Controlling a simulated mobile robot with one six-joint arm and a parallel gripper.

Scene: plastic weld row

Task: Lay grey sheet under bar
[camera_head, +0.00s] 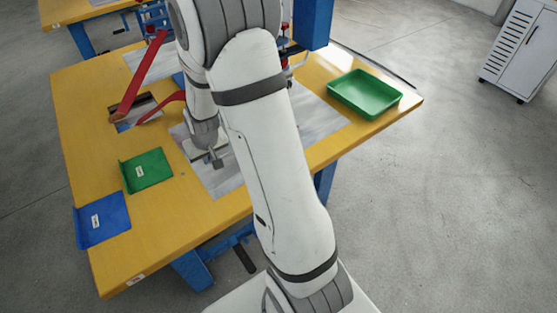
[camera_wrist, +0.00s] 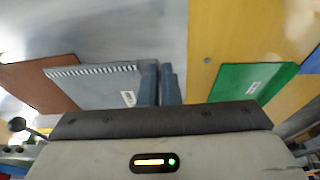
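My gripper (camera_head: 215,162) hangs low over the table's metal surface in the head view. In the wrist view its two blue-grey fingers (camera_wrist: 159,84) stand close together with at most a narrow gap. A grey sheet (camera_wrist: 95,83) with a toothed edge and a small white label shows just left of the fingers. Its right end meets the left finger in the picture; I cannot tell whether it is gripped. It partly overlaps a brown sheet (camera_wrist: 35,82). A red bar (camera_head: 142,78) slants over the table's left side in the head view.
A green labelled holder (camera_head: 146,170) and a blue one (camera_head: 103,220) lie on the yellow table (camera_head: 185,225). The green holder also shows in the wrist view (camera_wrist: 232,80). A green tray (camera_head: 365,92) stands at right. My arm hides much of the table's middle.

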